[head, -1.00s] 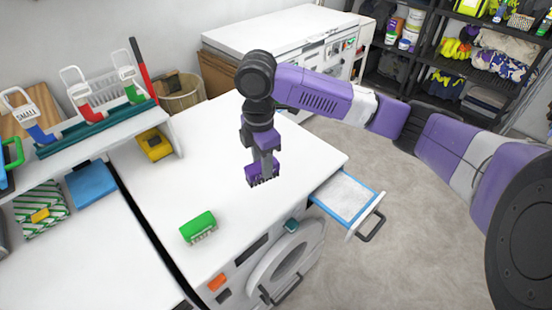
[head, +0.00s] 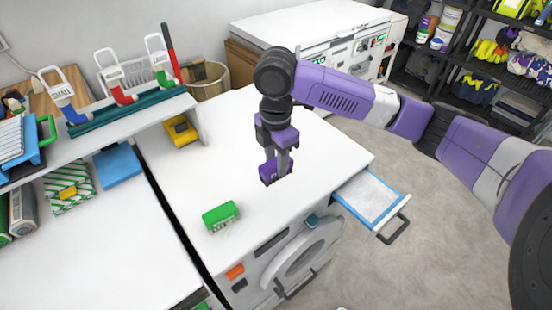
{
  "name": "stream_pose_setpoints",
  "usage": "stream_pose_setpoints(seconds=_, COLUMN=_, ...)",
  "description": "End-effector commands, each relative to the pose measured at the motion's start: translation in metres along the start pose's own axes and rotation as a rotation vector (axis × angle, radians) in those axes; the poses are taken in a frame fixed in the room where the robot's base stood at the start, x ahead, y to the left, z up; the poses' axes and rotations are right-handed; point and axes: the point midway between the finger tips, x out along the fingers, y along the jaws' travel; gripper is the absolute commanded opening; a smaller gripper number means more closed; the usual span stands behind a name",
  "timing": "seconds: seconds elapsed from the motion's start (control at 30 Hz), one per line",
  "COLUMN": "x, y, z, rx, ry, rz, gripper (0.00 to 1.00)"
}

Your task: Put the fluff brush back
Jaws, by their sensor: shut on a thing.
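My gripper (head: 284,160) hangs pointing down over the white top of the washing machine (head: 325,155). It is shut on a small purple block (head: 271,172), which looks like a brush; its bristles are hard to make out now. The block seems to be above the surface, but the gap cannot be told exactly. A green brush (head: 221,215) with pale bristles along its front edge lies on the machine top, left of and nearer than my gripper. I cannot tell from the picture which brush is the fluff brush.
A teal rack (head: 125,112) on the raised shelf holds blue, red and green tools with white handles. A yellow item (head: 180,131) sits beneath the shelf's end. A blue-rimmed drawer (head: 371,198) stands open at the right. The machine top around my gripper is mostly clear.

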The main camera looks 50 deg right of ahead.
Motion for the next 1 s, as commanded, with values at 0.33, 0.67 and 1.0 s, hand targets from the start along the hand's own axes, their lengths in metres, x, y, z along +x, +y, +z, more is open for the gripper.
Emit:
stream_pose_setpoints(seconds=0.33, x=0.025, y=0.0, z=0.0, rx=0.002, ry=0.001, rz=0.0, gripper=0.0)
stream_pose_setpoints(seconds=0.67, x=0.046, y=0.0, z=0.0, rx=0.002, ry=0.001, rz=-0.001, gripper=0.0)
stream_pose_setpoints(seconds=1.0, x=0.066, y=0.0, z=0.0, rx=0.001, ry=0.001, rz=-0.001, gripper=0.0)
